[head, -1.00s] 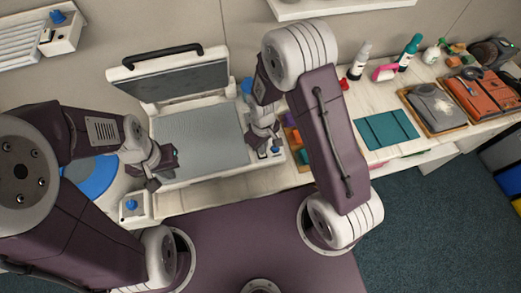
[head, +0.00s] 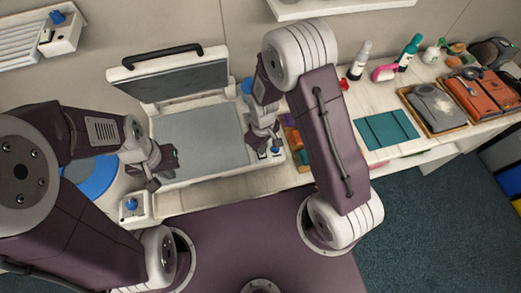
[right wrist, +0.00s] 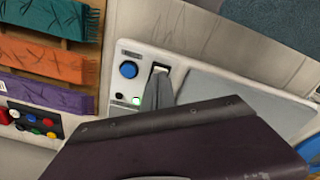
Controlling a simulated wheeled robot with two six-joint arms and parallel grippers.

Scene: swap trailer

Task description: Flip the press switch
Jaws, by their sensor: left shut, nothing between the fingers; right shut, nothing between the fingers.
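The heat press (head: 190,178) stands on the counter with its lid (head: 172,80) raised and its grey platen (head: 200,140) bare. Its control strip is at the right front corner. In the right wrist view it carries a blue knob (right wrist: 129,69), a glowing green light (right wrist: 136,100) and the press switch (right wrist: 160,69). My right gripper (head: 270,149) is shut and empty. Its fingertips (right wrist: 158,80) are right at the switch and partly cover it; contact cannot be told for sure. My left gripper (head: 153,183) is shut and empty by the press's left front corner.
A small white box with a blue knob (head: 131,204) sits at the counter's front left. A teal folded piece (head: 386,130), bottles (head: 360,60) and trays with grey (head: 434,106) and orange cloth lie to the right.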

